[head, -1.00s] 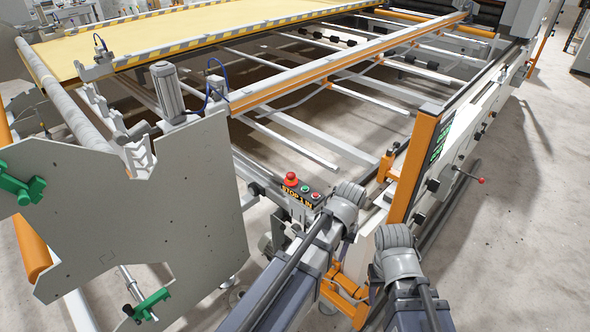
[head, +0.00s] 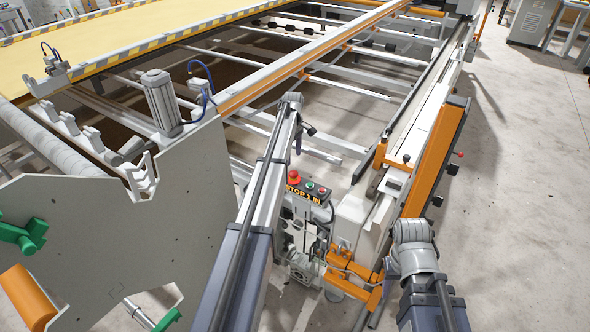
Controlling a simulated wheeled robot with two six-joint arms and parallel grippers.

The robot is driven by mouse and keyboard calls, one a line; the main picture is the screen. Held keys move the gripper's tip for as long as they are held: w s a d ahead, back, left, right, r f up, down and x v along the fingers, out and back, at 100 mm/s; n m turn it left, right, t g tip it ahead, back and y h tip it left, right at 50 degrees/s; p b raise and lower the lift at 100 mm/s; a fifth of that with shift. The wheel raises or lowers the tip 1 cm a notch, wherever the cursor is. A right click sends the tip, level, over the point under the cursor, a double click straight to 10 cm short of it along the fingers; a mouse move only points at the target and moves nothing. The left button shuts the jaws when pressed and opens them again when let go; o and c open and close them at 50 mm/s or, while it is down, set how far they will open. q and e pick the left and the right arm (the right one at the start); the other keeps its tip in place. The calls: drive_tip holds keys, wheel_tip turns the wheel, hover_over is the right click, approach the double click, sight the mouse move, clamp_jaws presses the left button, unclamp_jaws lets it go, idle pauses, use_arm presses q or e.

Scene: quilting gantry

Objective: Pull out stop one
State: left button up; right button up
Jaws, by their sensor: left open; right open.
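A small control panel (head: 309,190) on the near end of the frame carries a red mushroom button (head: 294,177), smaller buttons and an amber text reading "STOP 1 IN". My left arm reaches up just left of the panel. My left gripper (head: 305,129) is only partly visible at its far end, above and beyond the panel, with nothing seen in it. My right arm bends at the lower right, and its gripper is out of sight.
Orange brackets (head: 352,272) sit low between my arms. A large grey side plate (head: 95,235) fills the left. Open floor (head: 535,190) lies to the right.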

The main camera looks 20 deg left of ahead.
sight(293, 172)
use_arm(q)
drive_tip(key=shift+f+b, duration=3.85)
drive_tip(key=shift+f, duration=0.05)
drive_tip(key=shift+c, duration=0.4)
clamp_jaws()
